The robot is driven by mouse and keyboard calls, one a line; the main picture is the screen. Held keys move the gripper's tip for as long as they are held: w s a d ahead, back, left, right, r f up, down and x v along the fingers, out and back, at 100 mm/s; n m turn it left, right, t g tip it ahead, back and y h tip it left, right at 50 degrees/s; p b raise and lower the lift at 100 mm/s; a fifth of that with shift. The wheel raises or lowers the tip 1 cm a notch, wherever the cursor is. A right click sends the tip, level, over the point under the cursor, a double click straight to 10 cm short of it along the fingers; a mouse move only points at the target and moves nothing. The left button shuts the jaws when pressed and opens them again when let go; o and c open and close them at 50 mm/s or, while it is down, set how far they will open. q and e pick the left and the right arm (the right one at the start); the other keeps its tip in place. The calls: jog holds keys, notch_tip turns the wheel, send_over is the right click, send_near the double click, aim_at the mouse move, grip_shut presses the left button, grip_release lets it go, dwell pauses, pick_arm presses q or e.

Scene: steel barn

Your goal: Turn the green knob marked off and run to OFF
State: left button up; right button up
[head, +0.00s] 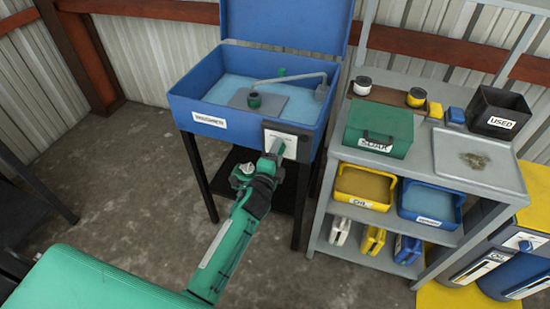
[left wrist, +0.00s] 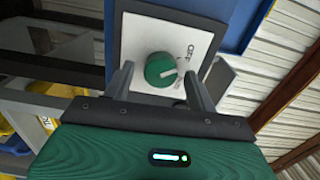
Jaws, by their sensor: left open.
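The green knob (left wrist: 160,69) sits on a white plate (left wrist: 140,33) with a dark surround in the left wrist view. A pale mark on the knob points toward the right of that picture. Part of a printed label, seemingly OFF, shows turned sideways to the knob's upper right. My left gripper (left wrist: 158,80) is open, one finger on each side of the knob; I cannot tell if they touch it. In the head view my left gripper (head: 275,147) is at the control panel (head: 303,146) on the blue washer's front and hides the knob. My right gripper is not in view.
The blue washer basin (head: 190,103) stands on dark legs with its lid up. To its right is a grey shelf (head: 345,153) with a green box (head: 378,128), bins and a tray (head: 505,165). Open concrete floor lies to the left.

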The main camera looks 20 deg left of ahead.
pick_arm(q)
jog(key=s+b, duration=0.1)
jog(key=s, duration=1.2)
jog(key=shift+s+a, duration=0.25)
jog(key=shift+s, duration=0.1)
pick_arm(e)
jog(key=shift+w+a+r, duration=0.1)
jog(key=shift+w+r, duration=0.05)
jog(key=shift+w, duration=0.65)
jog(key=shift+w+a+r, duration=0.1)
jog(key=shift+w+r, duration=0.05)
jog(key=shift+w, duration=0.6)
pick_arm(q)
jog(key=shift+f, duration=0.1)
